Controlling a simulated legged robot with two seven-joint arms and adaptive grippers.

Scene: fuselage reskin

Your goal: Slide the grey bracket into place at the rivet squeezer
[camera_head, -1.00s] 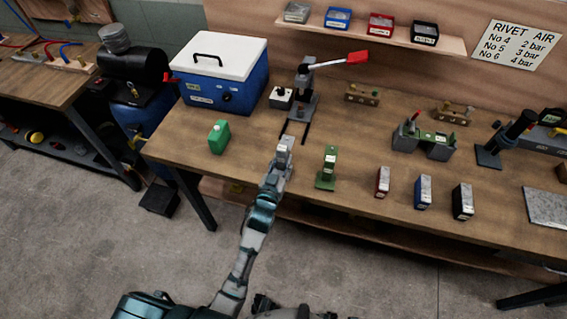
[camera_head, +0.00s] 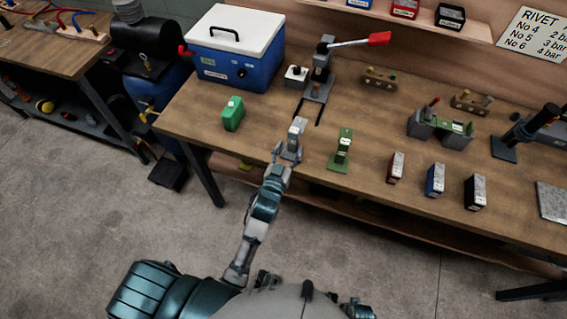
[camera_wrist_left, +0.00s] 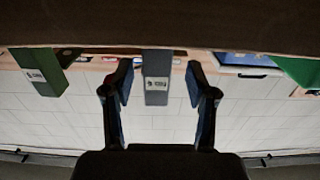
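The grey bracket (camera_head: 294,140) stands upright near the front edge of the bench, in front of the two dark rails of the rivet squeezer (camera_head: 318,82), which has a red-handled lever. My left gripper (camera_head: 284,154) is at the bracket's near side. In the left wrist view, the gripper (camera_wrist_left: 161,82) is open, with the grey bracket (camera_wrist_left: 156,70) between its two fingers and a gap on each side. The bracket stands short of the rails, apart from the squeezer. My right gripper is not clearly visible.
A green bracket (camera_head: 342,152) stands close to the right of the grey one. Red, blue and black blocks (camera_head: 435,180) line the front right. Bench between bracket and rails is clear.

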